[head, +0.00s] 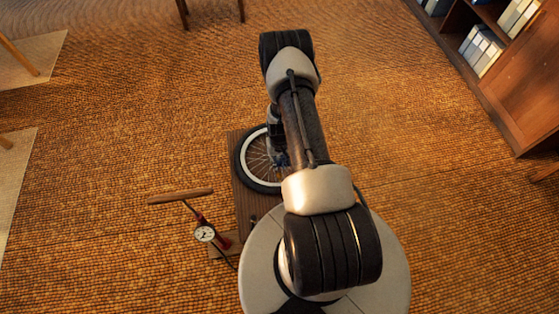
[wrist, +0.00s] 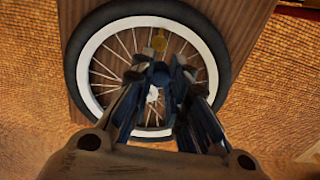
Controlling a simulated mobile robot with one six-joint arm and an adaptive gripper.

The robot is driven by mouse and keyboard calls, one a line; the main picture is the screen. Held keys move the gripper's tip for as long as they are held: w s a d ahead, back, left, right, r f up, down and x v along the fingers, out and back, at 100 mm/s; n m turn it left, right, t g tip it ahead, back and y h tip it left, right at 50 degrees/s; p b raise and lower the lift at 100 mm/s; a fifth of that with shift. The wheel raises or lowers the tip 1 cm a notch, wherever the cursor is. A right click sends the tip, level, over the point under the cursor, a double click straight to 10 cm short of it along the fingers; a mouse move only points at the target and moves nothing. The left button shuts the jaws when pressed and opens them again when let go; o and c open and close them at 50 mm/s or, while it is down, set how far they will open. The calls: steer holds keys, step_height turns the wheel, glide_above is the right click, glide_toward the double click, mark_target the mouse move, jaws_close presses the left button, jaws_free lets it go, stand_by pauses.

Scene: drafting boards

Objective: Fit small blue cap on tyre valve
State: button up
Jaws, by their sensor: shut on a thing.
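A wheel with a black tyre (wrist: 72,60) and a pale rim lies flat on a wooden board; the wheel also shows in the head view (head: 239,166). A small brass-coloured piece (wrist: 158,40), which looks like the tyre valve, stands among the spokes near the rim's far side in the wrist view. My gripper (wrist: 158,82) is over the wheel, shut on a small dark blue round piece, the blue cap (wrist: 160,73). The cap appears apart from the valve, just below it in the picture; its height above it is hard to tell. In the head view my arm hides part of the wheel.
The wooden board (head: 243,204) lies on the woven floor. A pump (head: 206,233) with a dial and wooden handle stands left of the board's near end. A bookcase (head: 500,80) is at the upper right. The floor to the left is mostly clear.

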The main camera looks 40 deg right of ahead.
steer(key=shift+f+b, duration=2.05)
steer(key=shift+f, duration=1.4)
steer(key=shift+f+b, duration=1.35)
steer(key=shift+b, duration=0.05)
steer(key=o, duration=0.7)
steer(key=shift+o, duration=0.2)
steer(key=shift+r, duration=0.1)
step_height(320, 180, up, 12)
